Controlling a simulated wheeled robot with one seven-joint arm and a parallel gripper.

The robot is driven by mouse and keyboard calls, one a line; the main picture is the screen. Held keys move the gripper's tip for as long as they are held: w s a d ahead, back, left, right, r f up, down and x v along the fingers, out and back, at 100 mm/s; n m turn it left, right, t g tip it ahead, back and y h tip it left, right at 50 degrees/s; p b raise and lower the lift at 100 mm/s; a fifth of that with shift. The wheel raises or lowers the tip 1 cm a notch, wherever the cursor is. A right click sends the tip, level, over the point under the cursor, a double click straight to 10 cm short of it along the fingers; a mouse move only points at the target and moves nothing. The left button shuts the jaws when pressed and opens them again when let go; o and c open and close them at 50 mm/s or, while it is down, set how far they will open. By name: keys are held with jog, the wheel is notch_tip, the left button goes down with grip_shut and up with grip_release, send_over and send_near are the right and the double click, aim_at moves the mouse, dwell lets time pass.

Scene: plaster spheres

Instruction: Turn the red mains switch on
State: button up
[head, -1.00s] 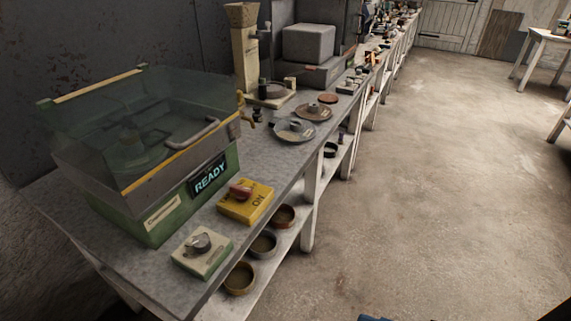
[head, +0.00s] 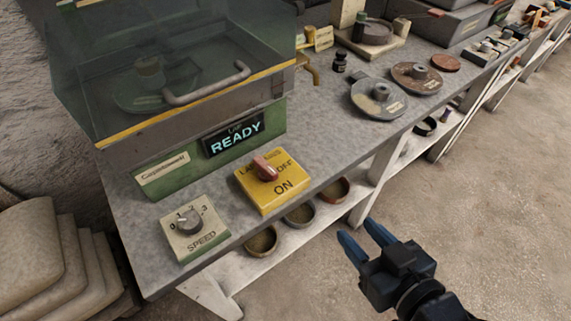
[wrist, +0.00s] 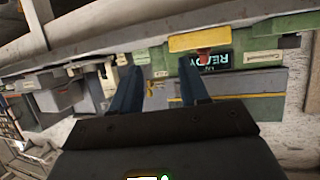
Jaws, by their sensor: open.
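The red mains switch (head: 265,168) is a red knob on a yellow box marked "OFF" and "ON". The box (head: 272,196) sits on the bench in front of the green machine (head: 208,150), whose display reads "READY". My gripper (head: 362,240) is open and empty, in front of the bench edge, to the right of and apart from the switch. In the wrist view, upside down, the red knob (wrist: 204,52) and yellow box (wrist: 198,41) show beyond the open fingers (wrist: 160,88).
A speed dial (head: 188,220) on a pale box stands left of the yellow box. The machine has a clear lid with a handle (head: 208,84). Metal discs (head: 378,97) lie to the right on the bench (head: 322,130). Bowls (head: 299,213) sit on the shelf below. The floor at right is clear.

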aim_at(266, 165)
jog(key=shift+w+a+r+n+g+y, duration=0.2)
jog(key=shift+w+a+n+g+y, duration=0.35)
jog(key=shift+w+a, duration=2)
jog(key=shift+w+a+r+n+g+y, duration=0.25)
jog(key=shift+w+a+n+y, duration=0.55)
jog(key=shift+w+a, duration=1.75)
jog(key=shift+w+a+r+n+g+y, duration=0.2)
jog(key=shift+w+a+n+g+y, duration=0.35)
jog(key=shift+w+a, duration=1.95)
jog(key=shift+s+a, duration=0.25)
jog(key=shift+c, duration=0.3)
grip_shut()
